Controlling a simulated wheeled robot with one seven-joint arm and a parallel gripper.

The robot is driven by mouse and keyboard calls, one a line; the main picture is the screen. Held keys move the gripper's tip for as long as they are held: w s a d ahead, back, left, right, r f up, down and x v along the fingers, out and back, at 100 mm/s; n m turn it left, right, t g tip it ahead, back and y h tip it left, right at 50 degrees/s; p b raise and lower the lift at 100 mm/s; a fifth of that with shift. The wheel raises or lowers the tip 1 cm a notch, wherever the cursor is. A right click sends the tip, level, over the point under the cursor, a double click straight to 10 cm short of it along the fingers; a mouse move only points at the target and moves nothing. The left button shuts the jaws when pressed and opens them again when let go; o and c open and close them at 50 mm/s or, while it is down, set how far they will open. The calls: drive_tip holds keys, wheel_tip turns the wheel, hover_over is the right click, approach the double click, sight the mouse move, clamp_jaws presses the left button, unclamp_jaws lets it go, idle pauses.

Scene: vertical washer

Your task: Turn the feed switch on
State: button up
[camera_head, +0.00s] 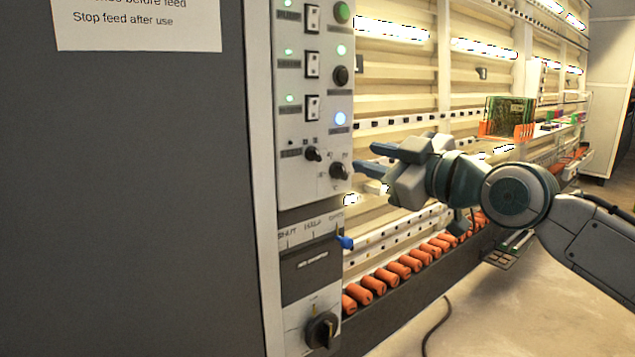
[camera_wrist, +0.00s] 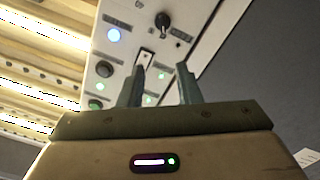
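My gripper (camera_head: 365,158) is open and empty, to the right of the panel's lower part, with fingers pointing left. In the wrist view, my gripper's fingers (camera_wrist: 160,66) stand apart before the panel, with the bottom rocker (camera_wrist: 144,58) showing near the left fingertip. No contact is visible.
Below are a blue lever (camera_head: 345,242) and a large rotary knob (camera_head: 321,330). Orange rollers (camera_head: 387,277) line the machine's lower edge.

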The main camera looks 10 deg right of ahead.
sight(317, 152)
drive_tip(key=x, duration=0.4)
drive_tip(key=f+p+x, duration=0.1)
drive_tip(key=x, duration=0.9)
drive_tip(key=shift+f+p, duration=0.3)
drive_tip(key=shift+p, duration=0.1)
drive_tip(key=c, duration=0.6)
